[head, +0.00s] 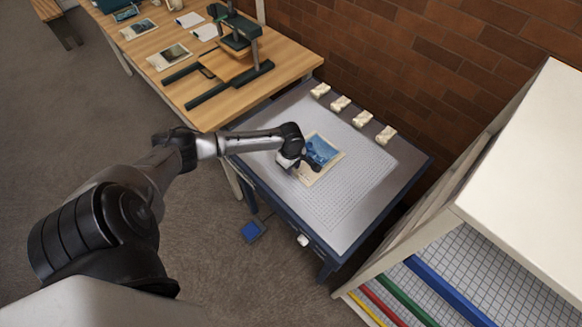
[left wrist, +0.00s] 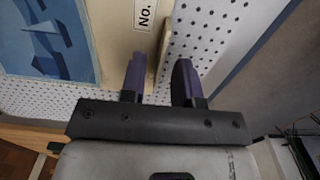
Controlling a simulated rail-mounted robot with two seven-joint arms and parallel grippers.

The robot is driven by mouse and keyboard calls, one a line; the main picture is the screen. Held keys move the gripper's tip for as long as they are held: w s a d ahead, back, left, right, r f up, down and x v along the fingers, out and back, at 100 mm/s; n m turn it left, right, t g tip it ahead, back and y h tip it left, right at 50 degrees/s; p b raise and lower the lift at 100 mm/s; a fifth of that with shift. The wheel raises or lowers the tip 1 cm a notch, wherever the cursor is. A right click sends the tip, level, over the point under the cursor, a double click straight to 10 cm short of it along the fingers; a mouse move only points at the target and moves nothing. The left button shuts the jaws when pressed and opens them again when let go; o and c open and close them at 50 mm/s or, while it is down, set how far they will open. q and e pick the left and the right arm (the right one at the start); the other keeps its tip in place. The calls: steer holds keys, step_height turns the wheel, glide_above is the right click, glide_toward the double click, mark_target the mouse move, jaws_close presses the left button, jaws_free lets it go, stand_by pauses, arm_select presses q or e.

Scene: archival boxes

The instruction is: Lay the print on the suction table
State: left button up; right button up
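The print (head: 322,152), a cream sheet with a blue picture, is at the perforated top of the suction table (head: 345,205), left of its middle. In the left wrist view the print (left wrist: 42,42) shows its blue picture and a "No." label, with the perforated surface around it. My left gripper (head: 306,166) is low at the print's near left edge. Its two dark fingers (left wrist: 160,80) stand apart, with the print's edge strip near the gap between them. I cannot tell whether the print lies fully flat. My right gripper is not in view.
Several small cream blocks (head: 362,118) line the table's back edge by the brick wall. A wooden bench (head: 215,65) with prints and a dark green press stands behind left. A white shelf unit (head: 530,170) stands close on the right. A blue pedal (head: 253,230) is on the floor.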

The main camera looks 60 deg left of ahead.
arm_select(q)
step_height(320, 180, up, 11)
steer(key=p, duration=0.2)
steer(key=s+d+f+m+t+h, duration=0.1)
steer(key=s+d+f+m, duration=0.2)
steer(key=s+d+m, duration=0.5)
steer(key=s+d+f+m, duration=0.1)
steer(key=d+f+m, duration=0.35)
steer(key=d, duration=0.65)
steer(key=s+d+r+m+t, duration=0.2)
steer(key=s+d+r+m, duration=0.5)
steer(key=s+m, duration=0.3)
steer(key=shift+s+d+t+y, duration=0.3)
steer(key=shift+s+d+y, duration=0.15)
steer(key=shift+s, duration=0.2)
steer(key=shift+m, duration=0.25)
